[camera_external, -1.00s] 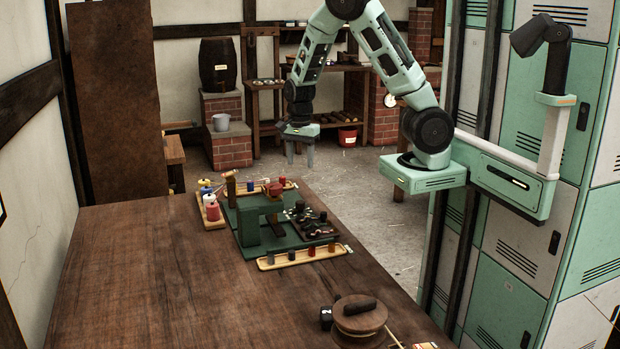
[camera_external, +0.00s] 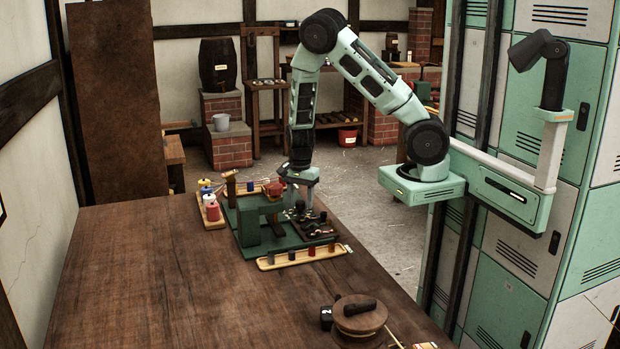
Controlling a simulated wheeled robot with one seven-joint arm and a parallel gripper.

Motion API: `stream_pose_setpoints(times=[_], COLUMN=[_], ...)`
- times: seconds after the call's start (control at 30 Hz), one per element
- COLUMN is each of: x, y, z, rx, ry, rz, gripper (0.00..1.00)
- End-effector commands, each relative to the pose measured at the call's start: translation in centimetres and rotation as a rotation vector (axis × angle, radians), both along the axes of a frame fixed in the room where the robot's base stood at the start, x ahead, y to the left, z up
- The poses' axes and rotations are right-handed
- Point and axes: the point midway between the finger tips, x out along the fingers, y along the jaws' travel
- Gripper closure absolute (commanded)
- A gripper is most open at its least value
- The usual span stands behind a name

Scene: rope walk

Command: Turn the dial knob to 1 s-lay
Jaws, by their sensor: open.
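A green rope-making machine (camera_external: 250,228) stands on the wooden table's far end, with a reddish round part (camera_external: 275,189) on top. I cannot tell for sure which part is the dial knob, and no setting marks such as "1 s-lay" are readable. My gripper (camera_external: 306,203) is open and points down at the right side of the machine. It is just above or among small dark parts on a dark tray (camera_external: 322,231). Whether it touches any of them cannot be told. Its fingertips are small and partly lost against the dark parts.
A light wooden tray with several small pegs (camera_external: 270,264) lies in front of the machine. Coloured spools (camera_external: 213,212) stand to its left. A round wooden piece with a dark bar (camera_external: 358,316) and a black block (camera_external: 326,318) are at the near right. The table's middle (camera_external: 170,275) is clear.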

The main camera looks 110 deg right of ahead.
Motion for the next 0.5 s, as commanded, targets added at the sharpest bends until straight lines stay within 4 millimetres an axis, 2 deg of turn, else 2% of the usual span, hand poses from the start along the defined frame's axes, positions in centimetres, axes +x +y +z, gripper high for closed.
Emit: stream_pose_setpoints(times=[0.1,0.13,0.27,0.3,0.5], x=[0.01,0.01,0.01,0.01,0.01], y=[0.01,0.01,0.01,0.01,0.01], z=[0.02,0.02,0.03,0.03,0.02], rx=[0.0,0.0,0.0,0.0,0.0], ry=[0.0,0.0,0.0,0.0,0.0], rz=[0.001,0.001,0.001,0.001,0.01], gripper=[0.5,0.55,0.91,0.94,0.94])
